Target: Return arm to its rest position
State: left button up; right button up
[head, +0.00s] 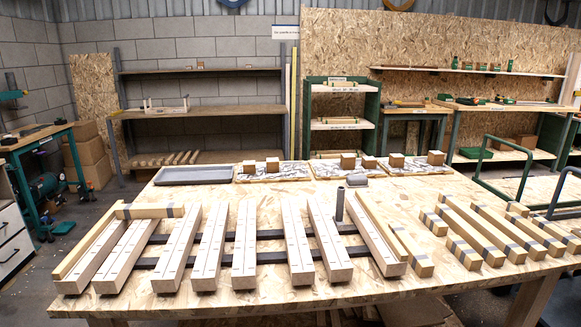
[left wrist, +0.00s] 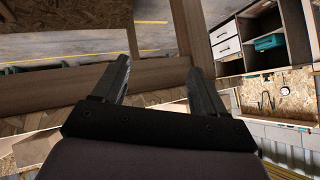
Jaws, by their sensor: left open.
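My left gripper (left wrist: 160,66) shows in the left wrist view with its two dark fingers spread apart and nothing between them. Wooden beams of a table-like frame (left wrist: 150,75) lie beyond the fingers; I cannot tell whether they touch. Neither arm shows in the head view, and my right gripper is in no view. In the head view the large OSB worktable (head: 240,300) carries several pale beams (head: 244,245) laid across two dark bars (head: 270,257).
A grey tray (head: 193,176) and wooden blocks on patterned mats (head: 272,171) stand at the table's back. A grey upright cylinder (head: 340,204) stands among the beams. Several banded wooden pieces (head: 480,235) lie at right. Shelves (head: 200,112) line the back wall.

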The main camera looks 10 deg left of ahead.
pick_arm(q)
jog(key=s+d+f+m+t+h+p, duration=0.1)
jog(key=s+d+m+h, duration=0.6)
jog(key=s+d, duration=0.8)
jog(key=d+f+t+h, duration=0.1)
jog(key=d+t+h, duration=0.1)
jog(key=shift+s+d+f+h, duration=0.2)
jog(key=shift+d+f+h, duration=0.1)
jog(key=shift+d+f, duration=0.1)
